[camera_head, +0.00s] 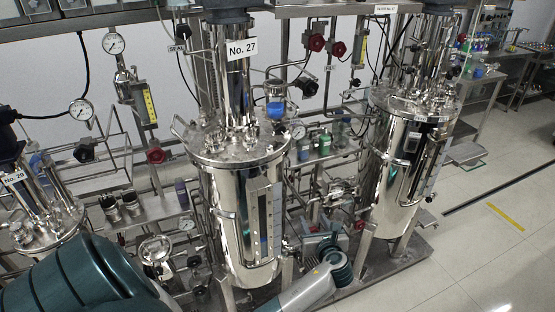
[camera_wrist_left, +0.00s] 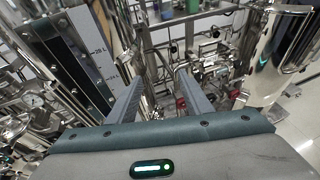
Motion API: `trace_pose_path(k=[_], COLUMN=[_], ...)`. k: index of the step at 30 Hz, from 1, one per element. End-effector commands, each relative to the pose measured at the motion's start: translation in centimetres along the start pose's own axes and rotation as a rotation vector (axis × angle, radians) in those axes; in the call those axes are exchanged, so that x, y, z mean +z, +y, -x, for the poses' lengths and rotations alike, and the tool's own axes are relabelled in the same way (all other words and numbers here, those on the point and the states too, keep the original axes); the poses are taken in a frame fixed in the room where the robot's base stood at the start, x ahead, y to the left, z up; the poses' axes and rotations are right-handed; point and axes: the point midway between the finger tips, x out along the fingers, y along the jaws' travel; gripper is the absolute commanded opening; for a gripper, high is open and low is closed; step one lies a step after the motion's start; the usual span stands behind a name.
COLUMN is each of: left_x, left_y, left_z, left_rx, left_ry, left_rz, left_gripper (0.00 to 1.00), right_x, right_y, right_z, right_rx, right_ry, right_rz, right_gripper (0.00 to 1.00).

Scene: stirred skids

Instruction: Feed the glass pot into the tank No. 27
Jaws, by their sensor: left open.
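Tank No. 27 (camera_head: 225,190) is the tall polished steel vessel in the middle of the head view, with its number label (camera_head: 241,48) on the column above its lid. I cannot make out for certain which item is the glass pot. Small jars with green and dark contents (camera_head: 324,145) stand on a shelf right of the tank. My left gripper (camera_head: 324,246) is low, right of the tank's lower body. In the left wrist view, its two fingers (camera_wrist_left: 160,76) are apart with nothing between them. The tank's sight scale (camera_wrist_left: 88,50) is to their left. My right gripper is not in view.
Another steel tank (camera_head: 399,160) stands to the right, and tank No. 29 (camera_head: 40,225) at the left. Pipes, gauges and red valve knobs (camera_head: 156,155) crowd the space between. Dark jars (camera_head: 131,202) stand on a left shelf. Tiled floor (camera_head: 490,240) is open at right.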

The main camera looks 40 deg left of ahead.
Motion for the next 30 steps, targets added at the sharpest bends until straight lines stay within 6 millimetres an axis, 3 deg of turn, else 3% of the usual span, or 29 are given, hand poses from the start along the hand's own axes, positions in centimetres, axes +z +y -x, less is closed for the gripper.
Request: trace_pose_path(k=[1,3,6,9,12,15,30], left_x=[5.6,11.4,17.6,21.5,23.4,24.1,23.8], left_y=[0.1,0.8,2.1,3.3,4.0,4.3,4.3], left_z=[1.0,2.2,4.1,5.6,6.4,6.7,6.9], left_rx=[0.033,0.096,0.184,0.252,0.292,0.307,0.306], left_ry=[-0.068,-0.143,-0.217,-0.254,-0.271,-0.276,-0.275], left_rz=[-0.043,-0.113,-0.185,-0.228,-0.251,-0.261,-0.262], left_gripper=[0.46,0.46,0.46,0.46,0.46,0.46,0.46], right_x=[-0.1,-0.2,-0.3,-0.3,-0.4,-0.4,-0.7], right_y=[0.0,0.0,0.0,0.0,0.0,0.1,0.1], right_z=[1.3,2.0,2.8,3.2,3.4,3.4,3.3], right_rx=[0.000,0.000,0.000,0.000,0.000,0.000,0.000], right_ry=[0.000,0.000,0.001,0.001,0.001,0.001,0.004], right_rz=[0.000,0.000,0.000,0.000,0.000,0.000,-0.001], right_gripper=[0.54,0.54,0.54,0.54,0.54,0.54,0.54])
